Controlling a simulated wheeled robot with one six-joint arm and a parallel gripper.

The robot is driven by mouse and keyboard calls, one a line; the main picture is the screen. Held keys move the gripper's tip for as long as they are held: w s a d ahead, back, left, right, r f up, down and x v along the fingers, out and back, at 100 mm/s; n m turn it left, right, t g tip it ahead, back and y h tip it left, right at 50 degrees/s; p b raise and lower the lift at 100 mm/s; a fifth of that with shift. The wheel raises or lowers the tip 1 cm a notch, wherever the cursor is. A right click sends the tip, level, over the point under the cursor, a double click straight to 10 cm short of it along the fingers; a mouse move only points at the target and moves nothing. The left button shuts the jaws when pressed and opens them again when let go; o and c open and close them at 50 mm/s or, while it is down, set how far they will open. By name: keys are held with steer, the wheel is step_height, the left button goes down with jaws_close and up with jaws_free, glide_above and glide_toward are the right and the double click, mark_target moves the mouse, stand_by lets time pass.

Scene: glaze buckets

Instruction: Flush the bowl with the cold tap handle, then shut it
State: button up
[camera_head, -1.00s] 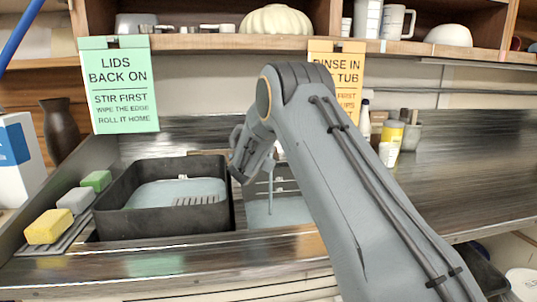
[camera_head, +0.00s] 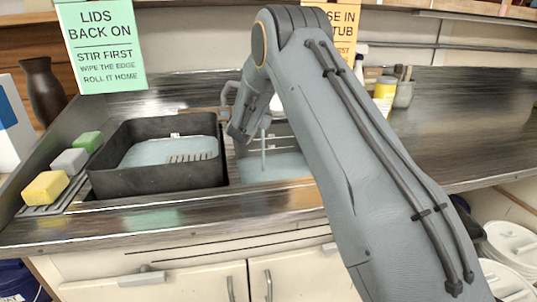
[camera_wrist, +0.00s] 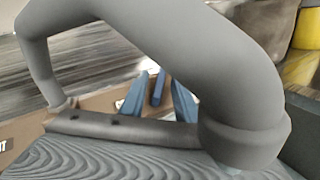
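The bowl is a small grey-blue sink basin (camera_head: 285,168) right of the black tub, partly hidden by my arm. A thin pale vertical streak drops into it; I cannot tell whether it is water. In the wrist view, my gripper (camera_wrist: 158,96) shows two blue tapering fingers set apart. A slim blue bar, apparently the cold tap handle (camera_wrist: 157,88), stands between them. I cannot tell whether they touch it. A thick grey curved tube fills much of that view; I cannot tell whether it is mine. My forearm hides the tap in the head view.
A black tub (camera_head: 110,183) stands left of the basin, with yellow, grey and green sponges (camera_head: 70,160) beside it. A yellow-labelled container (camera_head: 385,96) and a brush pot (camera_head: 403,92) stand behind right. The metal counter (camera_head: 455,120) at right is clear.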

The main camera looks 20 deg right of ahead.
steer(key=n+y+p, duration=0.1)
steer(key=n+t+y, duration=0.1)
steer(key=shift+s+d+n+p, duration=0.1)
steer(key=shift+d+n+p, duration=0.1)
steer(key=shift+n+p, duration=0.15)
steer(key=b+v, duration=0.1)
steer(key=v, duration=0.7)
steer(key=s+d+f+m+g+h+p, duration=0.1)
steer(key=s+d+f+m+g, duration=0.7)
steer(key=s+m, duration=0.25)
steer(key=s+a+f+m+g+y+p, duration=0.2)
steer(key=s+a+m+y, duration=0.3)
steer(key=s+a+m, duration=0.3)
steer(key=shift+s+a+f+m+g, duration=0.35)
steer(key=shift+a+f+m+g, duration=0.3)
steer(key=shift+m, duration=0.25)
steer(key=shift+o, duration=0.3)
steer(key=shift+d, duration=0.1)
